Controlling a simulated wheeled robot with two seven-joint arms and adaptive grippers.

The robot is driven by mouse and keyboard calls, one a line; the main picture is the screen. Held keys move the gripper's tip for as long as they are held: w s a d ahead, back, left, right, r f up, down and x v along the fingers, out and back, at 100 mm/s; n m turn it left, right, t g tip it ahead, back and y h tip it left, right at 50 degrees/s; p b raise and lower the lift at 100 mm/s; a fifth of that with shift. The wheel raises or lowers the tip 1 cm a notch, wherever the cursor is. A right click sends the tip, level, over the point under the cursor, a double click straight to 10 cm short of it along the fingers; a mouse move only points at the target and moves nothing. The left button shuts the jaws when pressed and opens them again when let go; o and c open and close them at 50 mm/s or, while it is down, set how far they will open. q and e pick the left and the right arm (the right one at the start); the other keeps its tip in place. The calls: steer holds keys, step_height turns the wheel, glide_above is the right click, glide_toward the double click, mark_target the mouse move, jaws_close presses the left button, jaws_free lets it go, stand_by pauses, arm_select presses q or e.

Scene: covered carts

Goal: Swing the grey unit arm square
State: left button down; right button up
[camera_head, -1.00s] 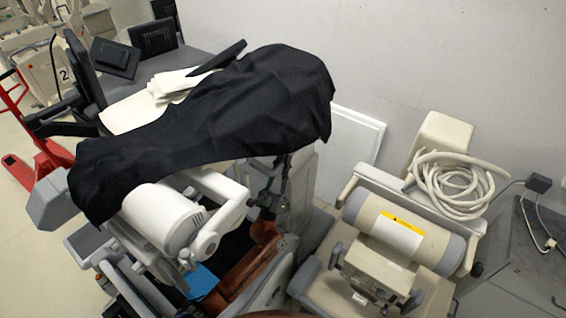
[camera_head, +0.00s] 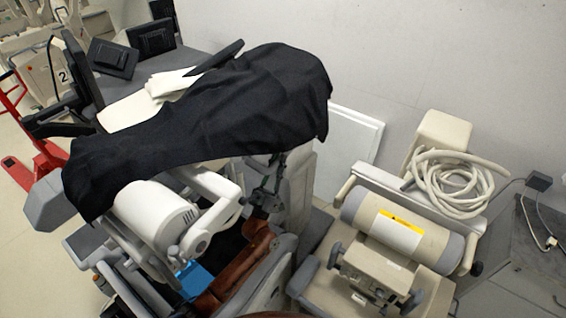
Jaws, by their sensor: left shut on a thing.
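The grey unit arm is mostly hidden under a black cover (camera_head: 215,110); its pale tube head (camera_head: 155,215) and a white link (camera_head: 212,225) show below the cover. The arm lies slantwise across the picture, from upper right to lower left. My left gripper (camera_head: 276,172) is dark and small, at the end of my brown arm, just under the cover's lower edge beside the grey column (camera_head: 297,190). It is shut on part of the unit arm; the cover and shadow hide the exact contact. My right gripper is not in view.
A white panel (camera_head: 348,150) leans on the wall behind. A red pallet truck (camera_head: 45,150) is at far left, with clear floor near it.

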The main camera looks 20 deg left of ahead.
arm_select(q)
steer(key=shift+s+a, duration=0.15)
steer(key=shift+a, duration=0.45)
steer(key=c, duration=1.9)
jaws_free()
steer(key=shift+s+a, duration=0.1)
steer(key=shift+a, duration=0.2)
steer(key=shift+o, duration=0.4)
steer(key=shift+d, duration=0.4)
steer(key=d+v, duration=0.1)
steer(key=v, duration=1)
steer(key=shift+s+a+f, duration=0.25)
steer(key=shift+a+f, duration=0.15)
steer(key=shift+a, duration=0.1)
